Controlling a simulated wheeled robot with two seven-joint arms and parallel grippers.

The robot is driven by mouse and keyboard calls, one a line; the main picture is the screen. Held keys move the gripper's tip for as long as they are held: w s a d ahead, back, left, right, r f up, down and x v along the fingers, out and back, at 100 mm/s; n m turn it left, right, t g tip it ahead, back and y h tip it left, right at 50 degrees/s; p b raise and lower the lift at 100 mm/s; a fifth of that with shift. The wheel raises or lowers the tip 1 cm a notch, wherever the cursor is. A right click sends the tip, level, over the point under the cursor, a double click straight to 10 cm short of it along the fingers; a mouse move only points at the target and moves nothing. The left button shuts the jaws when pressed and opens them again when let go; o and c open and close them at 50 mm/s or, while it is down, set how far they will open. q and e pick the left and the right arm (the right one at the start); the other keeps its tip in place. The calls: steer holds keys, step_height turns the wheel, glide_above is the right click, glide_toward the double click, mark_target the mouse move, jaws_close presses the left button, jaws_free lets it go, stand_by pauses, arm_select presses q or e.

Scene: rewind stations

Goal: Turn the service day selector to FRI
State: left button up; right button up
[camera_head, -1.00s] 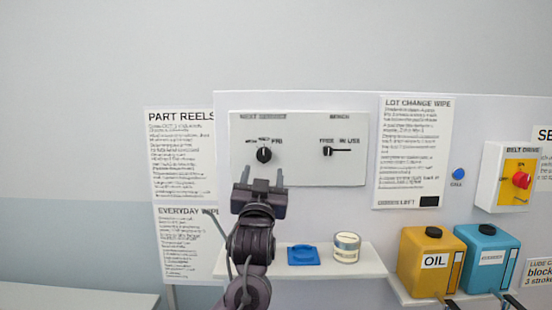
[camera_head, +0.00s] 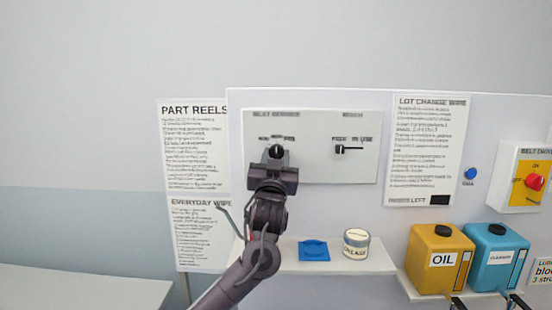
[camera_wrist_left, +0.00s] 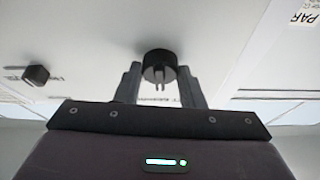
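The service day selector is a round black knob (camera_head: 277,150) on the left of the white control panel (camera_head: 310,175), under a heading that is hard to read. A label that looks like FRI is at its upper right; which day it points to is unclear. My left gripper (camera_head: 273,160) is right in front of it and hides its lower part. In the left wrist view, the knob (camera_wrist_left: 158,62) sits between the tips of the two grey fingers (camera_wrist_left: 159,82). The fingers stand apart with a gap on each side, and I see no contact. My right gripper is out of view.
A second black switch (camera_head: 340,149) sits on the panel's right. Below, a shelf (camera_head: 375,262) holds a blue item (camera_head: 314,250) and a grease tin (camera_head: 356,243). Yellow oil (camera_head: 440,258) and blue cleaner (camera_head: 495,257) cans stand at right, below a red knob (camera_head: 534,182).

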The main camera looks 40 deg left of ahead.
arm_select(q)
steer(key=shift+c, duration=1.3)
steer(key=shift+f+m+t+h, duration=0.1)
steer(key=shift+m+t+h, duration=0.2)
steer(key=shift+m, duration=0.2)
steer(key=m+h, duration=0.1)
steer(key=m, duration=0.1)
steer(key=shift+m+b, duration=0.3)
steer(key=shift+b, duration=0.05)
steer(key=m+t+h, duration=0.1)
steer(key=m+h, duration=0.1)
steer(key=m, duration=0.1)
steer(key=shift+s+a, duration=0.1)
steer(key=shift+a, duration=0.05)
steer(key=m+h, duration=0.1)
steer(key=m, duration=0.2)
steer(key=shift+r, duration=0.2)
steer(key=shift+m+h, duration=0.7)
steer(key=shift+m, duration=0.6)
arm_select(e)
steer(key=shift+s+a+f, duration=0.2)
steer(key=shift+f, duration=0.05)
arm_select(q)
steer(key=shift+m, duration=0.3)
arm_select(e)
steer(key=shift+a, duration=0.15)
